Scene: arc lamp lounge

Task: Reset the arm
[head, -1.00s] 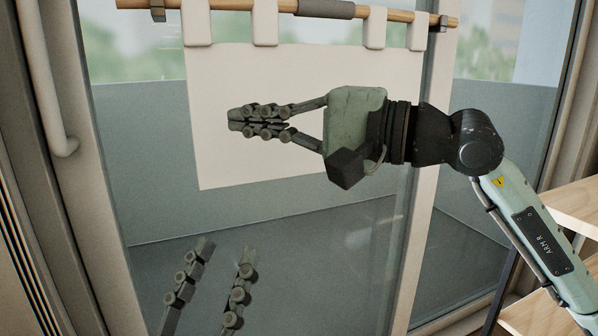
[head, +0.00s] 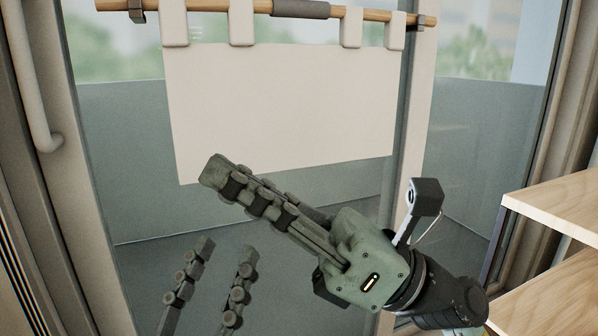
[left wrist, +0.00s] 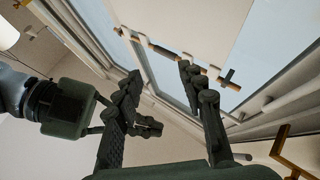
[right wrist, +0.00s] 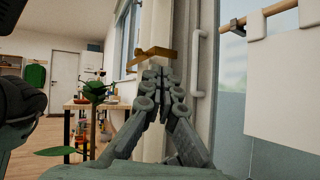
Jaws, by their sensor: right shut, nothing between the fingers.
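My right gripper (head: 222,172) is in the middle of the head view, pointing up and left in front of the glass door. Its fingers are together with nothing between them; the right wrist view also shows the closed fingers (right wrist: 158,75). My left gripper (head: 215,262) shows only its two fingers at the bottom of the head view. They stand apart and empty. The left wrist view shows the same spread fingers (left wrist: 160,85), with part of my other arm at the left.
A cream cloth (head: 280,110) hangs by tabs from a wooden rod (head: 345,12) before the glass. A pale wooden shelf unit (head: 555,200) stands at the right. A pale vertical handle (head: 35,110) is at the left. The right wrist view shows a plant (right wrist: 97,92) and a table.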

